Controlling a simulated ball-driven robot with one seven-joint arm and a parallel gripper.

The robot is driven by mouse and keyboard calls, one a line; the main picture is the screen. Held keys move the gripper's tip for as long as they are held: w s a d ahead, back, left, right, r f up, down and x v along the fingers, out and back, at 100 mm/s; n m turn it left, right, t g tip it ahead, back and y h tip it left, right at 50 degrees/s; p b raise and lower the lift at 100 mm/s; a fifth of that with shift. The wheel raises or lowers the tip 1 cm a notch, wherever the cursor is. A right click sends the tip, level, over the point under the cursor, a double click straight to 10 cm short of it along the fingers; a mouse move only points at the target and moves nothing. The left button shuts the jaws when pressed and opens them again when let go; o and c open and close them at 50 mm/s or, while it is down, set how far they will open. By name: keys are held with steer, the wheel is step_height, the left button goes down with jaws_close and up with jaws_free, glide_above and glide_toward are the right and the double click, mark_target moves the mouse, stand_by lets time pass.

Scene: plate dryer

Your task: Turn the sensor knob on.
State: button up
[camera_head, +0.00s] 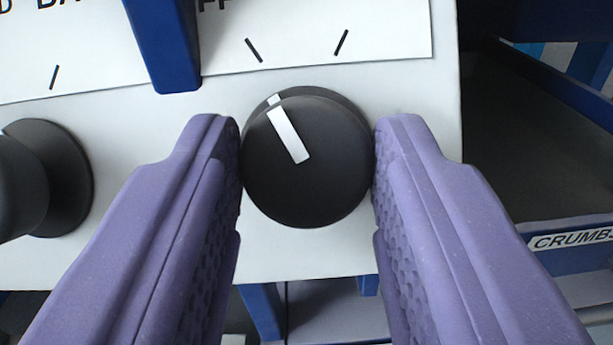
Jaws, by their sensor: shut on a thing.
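The black round knob (318,185) sits on a pale panel in the middle of the camera_head view. Its white pointer line (288,134) tilts up and left, toward the left one of two tick marks above it. My gripper (308,165) has purple fingers on the left and right sides of the knob, both touching its rim. The gripper is shut on the knob. The label over the left tick is mostly cut off and partly covered by a blue part.
Another black knob (48,180) stands at the left edge. A blue upright part (167,45) hangs over the label strip. A grey tray labelled CRUMBS (575,240) is at the right. Blue supports (262,312) show below the panel.

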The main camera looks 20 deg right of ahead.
steer(key=m+g+h, duration=0.1)
steer(key=m, duration=0.1)
steer(key=m+g+h, duration=0.1)
steer(key=m, duration=0.2)
steer(key=m+g+h+p, duration=0.1)
steer(key=m, duration=0.1)
steer(key=shift+a+r+m+h, duration=0.1)
steer(key=shift+a+m+h, duration=0.1)
steer(key=shift+m+h, duration=0.15)
steer(key=m+g+p, duration=0.1)
steer(key=m, duration=0.2)
steer(key=m+g+h+p, duration=0.1)
steer(key=m, duration=0.2)
steer(key=shift+w+a+g, duration=0.15)
steer(key=shift+g, duration=0.15)
steer(key=shift+m, duration=0.25)
steer(key=o, duration=1)
steer(key=shift+r, duration=0.1)
steer(key=p+v, duration=0.3)
steer(key=v, duration=0.4)
steer(key=shift+s+a, duration=0.25)
steer(key=shift+a, duration=0.05)
